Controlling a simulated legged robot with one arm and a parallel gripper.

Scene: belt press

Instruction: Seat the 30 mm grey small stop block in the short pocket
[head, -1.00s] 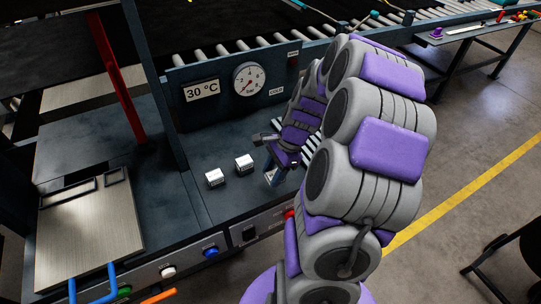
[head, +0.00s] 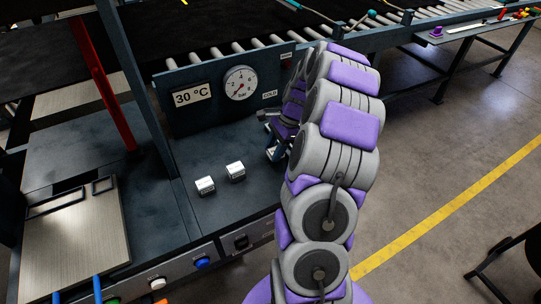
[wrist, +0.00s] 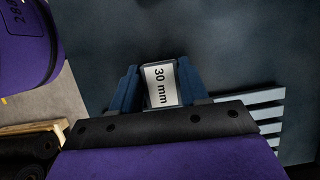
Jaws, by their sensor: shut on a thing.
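In the wrist view, the small stop block (wrist: 160,84) shows a white face marked "30 mm". My gripper (wrist: 158,78) is shut on it, with one dark blue finger on each side. In the head view my gripper (head: 274,150) is right of the two loose blocks, partly hidden by my arm, and the held block cannot be made out. The short pocket (head: 104,185) is the small dark-rimmed opening at the back right of the pale metal plate (head: 85,240), at far left, well away from my gripper. It looks empty.
Two silver blocks (head: 205,185) (head: 235,170) stand on the dark press table (head: 190,222) between plate and gripper. A red bar (head: 108,100) and dark post (head: 140,95) rise behind the plate. A gauge panel (head: 215,90) stands behind. Pale slats (wrist: 265,110) lie right of the gripper.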

